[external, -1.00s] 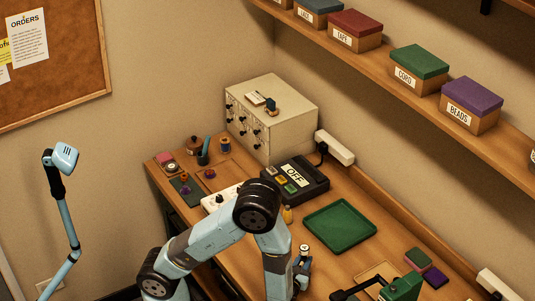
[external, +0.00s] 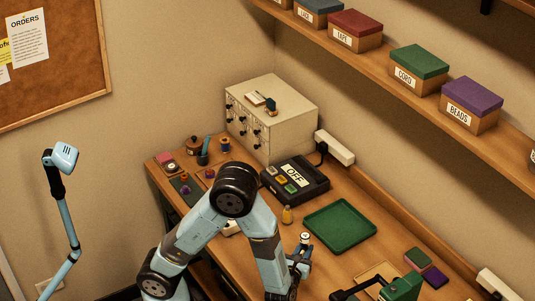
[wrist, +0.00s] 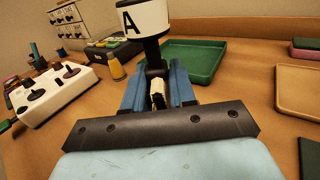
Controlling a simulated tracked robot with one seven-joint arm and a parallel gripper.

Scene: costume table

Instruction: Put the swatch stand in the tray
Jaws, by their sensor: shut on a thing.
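My gripper (external: 302,252) is shut on a dark upright piece with a white band lettered A, which I take to be the swatch stand (wrist: 146,20). Its light top also shows in the external view (external: 305,237). In the wrist view the blue fingers of my gripper (wrist: 158,88) close around its narrow stem, and its top edge is cut off. The green tray (external: 340,226) lies flat and empty on the table, just right of and beyond my gripper. In the wrist view the tray (wrist: 205,61) is behind the held piece.
A small yellow bottle (external: 287,215) stands left of the tray. A black device marked OFF (external: 296,180) is behind it. A white switch box (wrist: 60,92) is at the left in the wrist view. A tan tray (wrist: 298,92) and a green machine (external: 402,287) are to the right.

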